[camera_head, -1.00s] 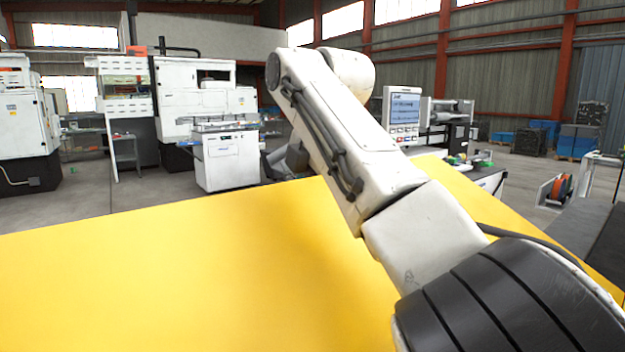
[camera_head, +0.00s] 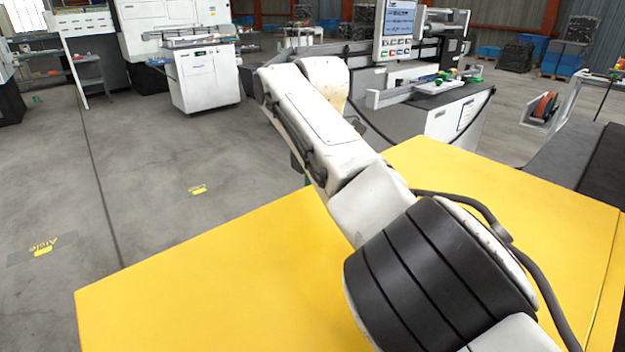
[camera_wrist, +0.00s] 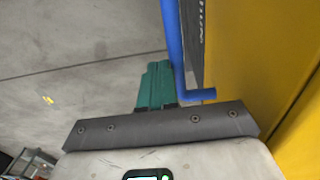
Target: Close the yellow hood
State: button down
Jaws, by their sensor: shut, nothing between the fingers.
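The yellow hood (camera_head: 230,285) shows in the head view as a broad, flat yellow surface below and behind my arm. Yellow panelling (camera_wrist: 245,55), which seems to be part of it, fills the right side of the wrist view. A blue bent handle bar (camera_wrist: 174,50) runs down beside this panelling and turns right at its lower end. My gripper (camera_wrist: 155,82) shows in the wrist view with its green fingers shut and empty. They are just left of the blue bar; whether they touch it I cannot tell.
A grey machine with a screen (camera_head: 397,30) stands beyond the yellow surface. A white cabinet (camera_head: 205,78) stands farther back on the left. Open grey floor (camera_head: 150,180) lies to the left. A dark strip beside the yellow panelling in the wrist view carries partly visible lettering.

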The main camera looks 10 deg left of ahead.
jog(key=shift+f, duration=0.3)
jog(key=shift+r, duration=0.1)
notch_tip(320, 180, up, 10)
jog(key=p, duration=0.2)
jog(key=shift+s+d+r, duration=0.15)
jog(key=shift+d+r, duration=0.1)
dwell(0.4)
jog(key=shift+s, duration=0.1)
